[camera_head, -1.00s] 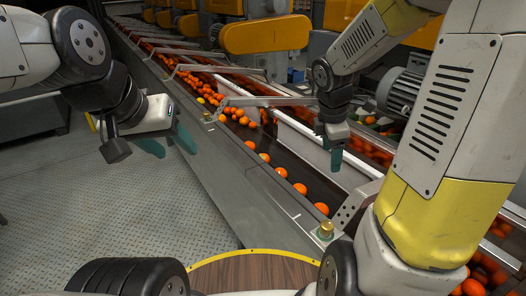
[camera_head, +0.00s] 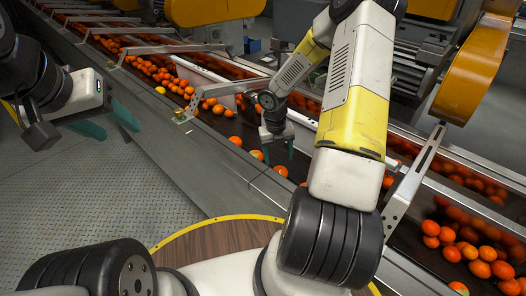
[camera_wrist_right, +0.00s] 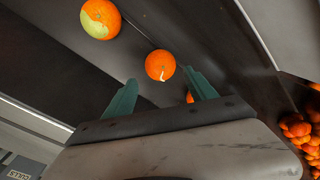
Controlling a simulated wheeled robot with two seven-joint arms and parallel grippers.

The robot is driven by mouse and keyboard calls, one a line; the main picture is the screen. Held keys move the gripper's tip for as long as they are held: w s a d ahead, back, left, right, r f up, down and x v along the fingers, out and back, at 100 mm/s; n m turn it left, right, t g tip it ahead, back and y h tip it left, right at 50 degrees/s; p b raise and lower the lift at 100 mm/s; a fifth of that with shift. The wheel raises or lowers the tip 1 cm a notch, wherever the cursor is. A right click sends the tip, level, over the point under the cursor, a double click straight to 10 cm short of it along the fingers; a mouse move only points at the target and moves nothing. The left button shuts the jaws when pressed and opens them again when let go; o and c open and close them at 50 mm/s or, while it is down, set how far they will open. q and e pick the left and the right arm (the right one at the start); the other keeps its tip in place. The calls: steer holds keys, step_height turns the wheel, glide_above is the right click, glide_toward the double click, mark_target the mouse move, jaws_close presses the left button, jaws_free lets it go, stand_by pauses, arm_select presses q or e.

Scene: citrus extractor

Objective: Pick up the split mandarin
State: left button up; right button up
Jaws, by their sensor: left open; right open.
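In the right wrist view an orange mandarin (camera_wrist_right: 160,65) with a small pale, split-like mark on its lower edge lies on the dark belt, just beyond and between my right fingertips. A second mandarin (camera_wrist_right: 100,18) has a large yellow-green patch. Part of another (camera_wrist_right: 190,97) shows beside the right-hand finger. My right gripper (camera_head: 278,153) is open and empty, low over the belt among spaced mandarins; I cannot match the marked one in the head view. My left gripper (camera_head: 108,122) is open and empty, left of the conveyor, over the floor.
The conveyor's grey side rail (camera_head: 170,140) runs along the near side. Piled mandarins (camera_head: 160,72) lie up the belt, more (camera_head: 470,250) at the lower right. Metal cross bars (camera_head: 175,48) span the belt. A round wooden-topped surface (camera_head: 215,242) is in front.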

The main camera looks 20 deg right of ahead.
mark_target(280, 169)
steer(key=f, duration=0.7)
steer(key=shift+s+d+f, duration=0.2)
steer(key=shift+d+f, duration=0.05)
steer(key=shift+d, duration=0.1)
steer(key=shift+r, duration=0.1)
steer(key=c, duration=1.2)
